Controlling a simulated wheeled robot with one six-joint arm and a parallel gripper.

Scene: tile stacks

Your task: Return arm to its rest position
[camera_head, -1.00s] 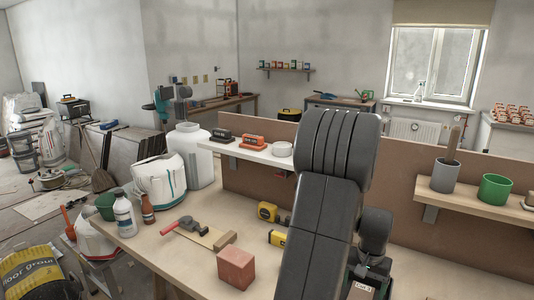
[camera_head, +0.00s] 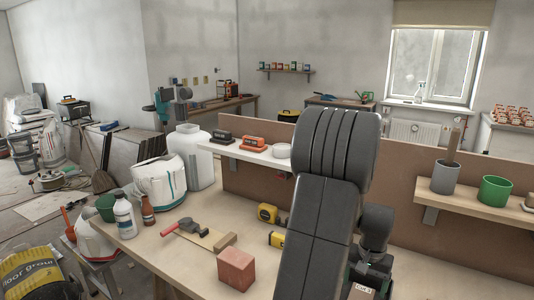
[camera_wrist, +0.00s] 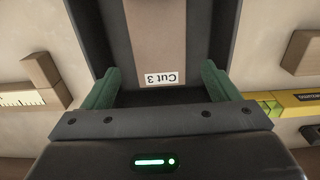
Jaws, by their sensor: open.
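My dark arm stands raised in the middle of the head view, bent at a ribbed joint. My gripper (camera_wrist: 160,85) shows in the wrist view with its two green fingers apart, so it is open. Between and beyond the fingers is a brown tile (camera_wrist: 158,40) with a white "Cut 3" label, lying in a dark-walled holder (camera_wrist: 229,30). The tile looks apart from both fingers. In the head view the label shows small at the lower edge, and my arm hides much of that area.
On the workbench (camera_head: 185,265) are a red-brown block (camera_head: 236,268), a red-handled tool (camera_head: 190,229) and yellow tape measures (camera_head: 267,213). A shelf at right holds a grey cup (camera_head: 445,177) and a green pot (camera_head: 495,189). Air above the bench's left part is clear.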

